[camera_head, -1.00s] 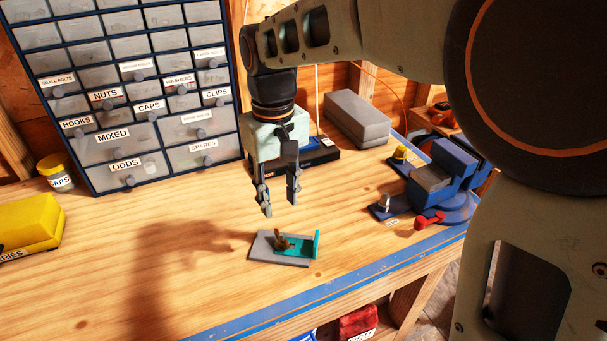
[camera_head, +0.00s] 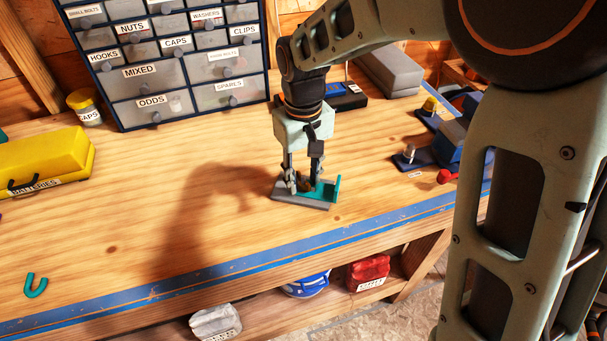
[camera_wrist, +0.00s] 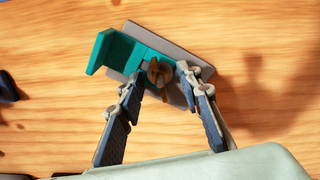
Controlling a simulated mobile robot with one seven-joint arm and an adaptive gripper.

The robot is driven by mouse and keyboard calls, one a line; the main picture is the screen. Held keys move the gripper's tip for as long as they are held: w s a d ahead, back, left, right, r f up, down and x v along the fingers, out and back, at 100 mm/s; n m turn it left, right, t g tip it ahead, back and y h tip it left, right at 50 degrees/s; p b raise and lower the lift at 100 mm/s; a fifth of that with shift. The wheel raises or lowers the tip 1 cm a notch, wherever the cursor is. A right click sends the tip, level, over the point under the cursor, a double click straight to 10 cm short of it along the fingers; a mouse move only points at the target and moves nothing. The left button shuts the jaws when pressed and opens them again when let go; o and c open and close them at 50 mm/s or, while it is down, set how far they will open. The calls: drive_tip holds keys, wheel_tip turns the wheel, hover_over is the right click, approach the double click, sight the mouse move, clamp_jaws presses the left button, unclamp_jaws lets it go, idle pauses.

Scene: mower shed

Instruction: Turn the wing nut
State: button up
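The wing nut (camera_wrist: 158,73) is brown and sits on a teal bracket (camera_wrist: 118,50) that lies on a grey plate (camera_wrist: 192,57) on the bench. My gripper (camera_wrist: 158,82) is open, its two fingers on either side of the wing nut, with gaps visible between fingers and nut in the wrist view. In the head view my gripper (camera_head: 304,188) points straight down at the plate (camera_head: 302,203), and its fingers largely hide the wing nut. The bracket's upright lip (camera_head: 337,187) shows to the right of the fingers.
A blue vise (camera_head: 450,140) with a red-ended handle stands to the right. A drawer cabinet (camera_head: 190,70), a yellow batteries case (camera_head: 45,160) and a lidded jar (camera_head: 84,106) are at the back and left. A teal hook (camera_head: 36,287) lies front left. The bench between is clear.

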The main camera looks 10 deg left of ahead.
clamp_jaws()
drive_tip(key=shift+m, duration=0.4)
drive_tip(key=m+b, duration=0.1)
drive_tip(key=m, duration=0.2)
drive_tip(key=shift+m, duration=2.4)
unclamp_jaws()
